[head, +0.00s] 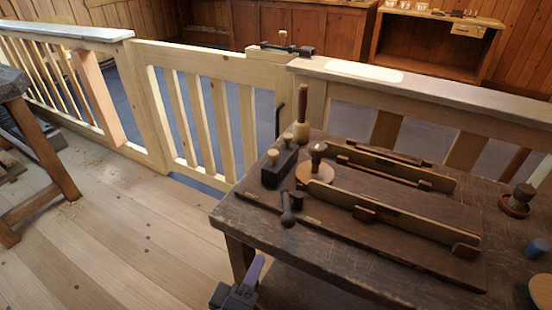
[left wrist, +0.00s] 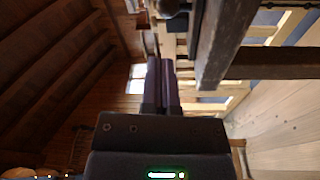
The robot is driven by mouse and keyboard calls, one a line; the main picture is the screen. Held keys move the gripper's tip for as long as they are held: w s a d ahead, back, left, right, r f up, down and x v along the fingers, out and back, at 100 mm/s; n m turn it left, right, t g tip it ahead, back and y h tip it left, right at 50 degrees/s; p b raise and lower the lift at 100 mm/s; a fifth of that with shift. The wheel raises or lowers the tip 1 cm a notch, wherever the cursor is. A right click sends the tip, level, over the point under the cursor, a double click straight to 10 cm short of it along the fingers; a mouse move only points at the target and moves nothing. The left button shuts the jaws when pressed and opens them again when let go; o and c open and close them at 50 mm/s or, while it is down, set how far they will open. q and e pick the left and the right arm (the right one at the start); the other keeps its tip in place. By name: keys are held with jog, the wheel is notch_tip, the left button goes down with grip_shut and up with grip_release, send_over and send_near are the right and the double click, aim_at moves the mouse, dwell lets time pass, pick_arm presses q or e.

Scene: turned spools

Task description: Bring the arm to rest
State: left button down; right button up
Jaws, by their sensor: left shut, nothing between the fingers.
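My left gripper (head: 256,265) shows at the bottom of the head view, low beside the near left corner of the dark workbench (head: 350,258). Its purple fingers are together and hold nothing. In the left wrist view the shut fingers (left wrist: 160,64) stand in the middle, with the bench's edge and leg (left wrist: 222,40) close on the right. I cannot tell the exact gap between the gripper and the bench. My right gripper is in neither view.
The bench bears a long wooden fixture (head: 400,220), a wooden mallet (head: 301,125), a dark block plane (head: 279,165) and a spool on a round base (head: 516,200). A wooden railing with a gate (head: 205,62) runs behind. The plank floor (head: 120,240) at left is mostly clear.

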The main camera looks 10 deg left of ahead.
pick_arm(q)
jog(key=s+f+m+g, duration=0.9)
jog(key=s+m+g, duration=0.25)
jog(key=m, duration=0.25)
jog(key=s+a+f+g+y, duration=0.2)
jog(key=s+a+g+y, duration=0.3)
jog(key=a, duration=0.4)
jog(key=s+f+m+p, duration=0.1)
jog(key=s+f+p, duration=0.35)
jog(key=f, duration=0.85)
jog(key=s+a+f+g+p, duration=0.1)
jog(key=s+a+f, duration=0.2)
jog(key=s, duration=0.4)
jog(key=s+a+f+g+p, duration=0.1)
jog(key=s+a+f+p, duration=0.1)
jog(key=s, duration=0.6)
jog(key=shift+s+a+f+m, duration=0.3)
jog(key=shift+a+f, duration=0.15)
jog(key=shift+f, duration=0.1)
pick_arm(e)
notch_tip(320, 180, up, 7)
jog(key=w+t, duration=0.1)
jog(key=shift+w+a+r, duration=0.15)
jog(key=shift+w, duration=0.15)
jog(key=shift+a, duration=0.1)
